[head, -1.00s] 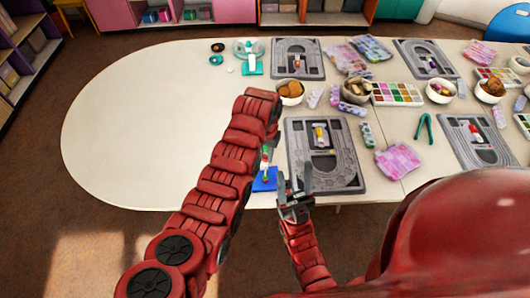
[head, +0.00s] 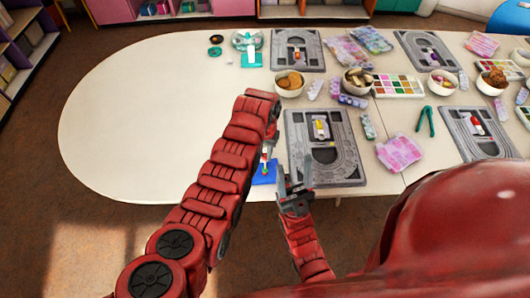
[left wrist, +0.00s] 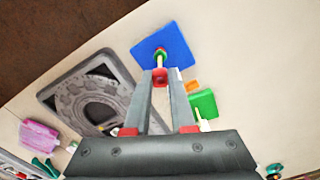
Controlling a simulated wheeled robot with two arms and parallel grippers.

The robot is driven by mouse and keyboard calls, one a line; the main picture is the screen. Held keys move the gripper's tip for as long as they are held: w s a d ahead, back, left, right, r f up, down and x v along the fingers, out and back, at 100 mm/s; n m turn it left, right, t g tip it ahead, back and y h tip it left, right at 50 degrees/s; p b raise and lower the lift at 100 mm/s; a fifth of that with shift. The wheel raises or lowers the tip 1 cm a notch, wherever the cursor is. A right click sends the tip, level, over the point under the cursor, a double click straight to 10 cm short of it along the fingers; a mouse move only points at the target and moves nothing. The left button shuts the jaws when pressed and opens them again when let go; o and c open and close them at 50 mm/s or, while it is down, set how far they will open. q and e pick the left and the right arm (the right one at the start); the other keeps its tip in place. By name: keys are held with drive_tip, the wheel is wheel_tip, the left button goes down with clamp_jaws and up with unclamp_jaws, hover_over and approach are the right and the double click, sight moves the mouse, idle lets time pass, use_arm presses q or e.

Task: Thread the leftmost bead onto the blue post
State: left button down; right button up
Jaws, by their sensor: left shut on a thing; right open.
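In the left wrist view my left gripper (left wrist: 160,78) is shut on a small red bead (left wrist: 161,76) between its fingertips. Just beyond the bead is a blue base (left wrist: 178,41) with a green and red-orange piece (left wrist: 160,56) standing on it. The bead looks close to that piece, but I cannot tell whether they touch. In the head view the blue base (head: 262,179) lies near the table's front edge, just below my left gripper (head: 268,150), which is partly hidden by its arm. My right gripper (head: 294,190) is open and empty to the right of the base.
A green block (left wrist: 202,104) with a pale post and an orange piece (left wrist: 192,87) lie beside the left fingers. A grey bead board (head: 351,177) lies to the right. Bowls, including a white bowl (head: 290,91), and trays fill the table's right. The table's left (head: 130,120) is clear.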

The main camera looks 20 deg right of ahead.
sight(265, 159)
use_arm(q)
drive_tip(key=shift+f+b, duration=0.75)
drive_tip(key=shift+f, duration=0.1)
idle(1.0)
drive_tip(key=shift+f+b, duration=0.6)
drive_tip(key=shift+f, duration=0.25)
drive_tip(key=c, duration=0.7)
unclamp_jaws()
drive_tip(key=shift+r, duration=0.15)
wheel_tip(265, 159, up, 5)
drive_tip(key=shift+w+f+b, duration=0.1)
drive_tip(key=shift+b, duration=0.9)
drive_tip(key=shift+r+p, duration=2.4)
drive_tip(key=shift+r, duration=3.8)
